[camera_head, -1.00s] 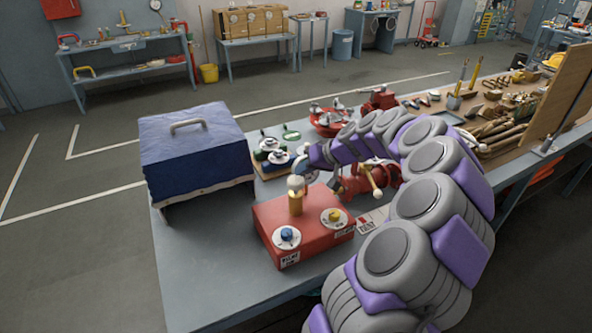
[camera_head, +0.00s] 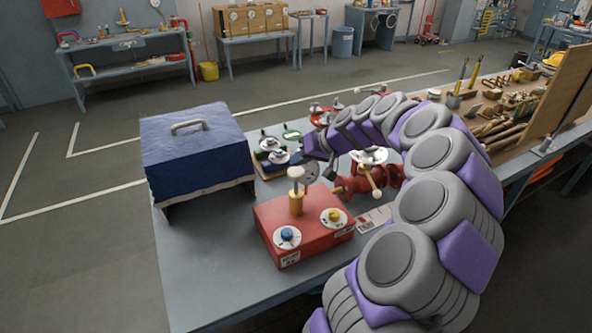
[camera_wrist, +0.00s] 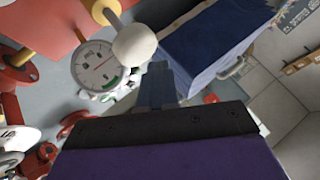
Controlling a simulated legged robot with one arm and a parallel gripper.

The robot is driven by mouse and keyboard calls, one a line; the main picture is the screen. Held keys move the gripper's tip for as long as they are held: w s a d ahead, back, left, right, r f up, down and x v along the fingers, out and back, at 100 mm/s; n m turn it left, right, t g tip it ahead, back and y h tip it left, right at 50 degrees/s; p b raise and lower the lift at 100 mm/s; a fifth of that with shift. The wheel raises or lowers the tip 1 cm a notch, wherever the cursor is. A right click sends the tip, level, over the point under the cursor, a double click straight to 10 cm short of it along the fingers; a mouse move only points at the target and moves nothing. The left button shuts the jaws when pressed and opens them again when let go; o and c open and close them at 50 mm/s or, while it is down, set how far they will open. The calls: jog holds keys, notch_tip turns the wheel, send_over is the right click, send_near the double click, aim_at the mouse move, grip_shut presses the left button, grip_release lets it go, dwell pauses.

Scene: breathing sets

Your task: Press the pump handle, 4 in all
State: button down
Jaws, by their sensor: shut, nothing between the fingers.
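The pump handle is a pale round knob (camera_head: 296,173) on an upright rod, rising from a yellow collar (camera_head: 297,203) on a red box (camera_head: 285,215). In the wrist view the knob (camera_wrist: 134,46) shows large and close, just left of my fingertips. My gripper (camera_wrist: 158,70) is shut and empty, its dark blue fingers together. It is beside the knob; I cannot tell whether they touch. In the head view the arm's end reaches in from the right behind the handle, and its fingertips are hard to make out.
The box also bears a blue-knob dial (camera_head: 287,236) and a yellow-knob dial (camera_head: 333,216). A blue-covered case (camera_head: 195,150) stands to the left. Red valve pipework (camera_head: 375,183) lies right of the box, under my arm. A round gauge (camera_wrist: 97,65) shows in the wrist view. The table's front left is clear.

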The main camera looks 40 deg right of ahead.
jog(key=shift+d+r, duration=0.1)
jog(key=shift+d, duration=0.05)
jog(key=shift+r, duration=0.25)
jog(key=shift+r+p, duration=0.8)
jog(key=shift+r, duration=1.4)
dwell(0.9)
notch_tip(320, 180, up, 4)
jog(key=p, duration=0.7)
jog(key=shift+f, duration=0.15)
jog(key=shift+f, duration=0.2)
jog(key=b, duration=0.2)
send_over(299, 171)
notch_tip(299, 171, down, 7)
jog(key=shift+f, duration=0.1)
jog(key=shift+f+b, duration=0.45)
jog(key=shift+f, duration=0.25)
